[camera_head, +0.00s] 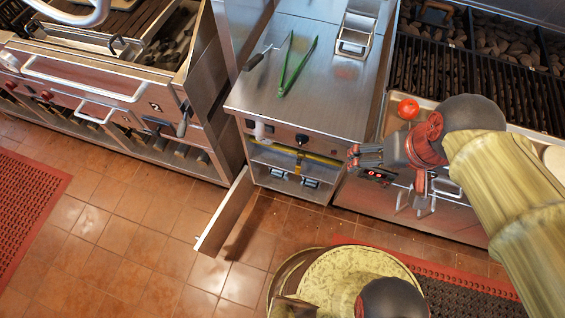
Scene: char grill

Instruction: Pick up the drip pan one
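I cannot tell for certain which part is drip pan one. A low steel front panel (372,206) with looped metal handles (447,190) lies under the right-hand grill, partly behind my gripper. A similar small handle (95,112) shows low on the front of the left-hand grill. My gripper (387,180) is in front of the right-hand grill, with its two dark fingers spread wide and nothing visible between them. It overlaps the panel and a small red-lit display (376,173) in the picture; I cannot tell whether it touches them. My arm hides part of the grill front.
Green tongs (297,68), a dark-handled utensil (260,57) and a steel rack (356,32) lie on the steel counter (325,100). A red tomato (408,109) sits by the right-hand grate. The cabinet door (225,212) stands open into the aisle. Tiled floor (130,220) is clear at left.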

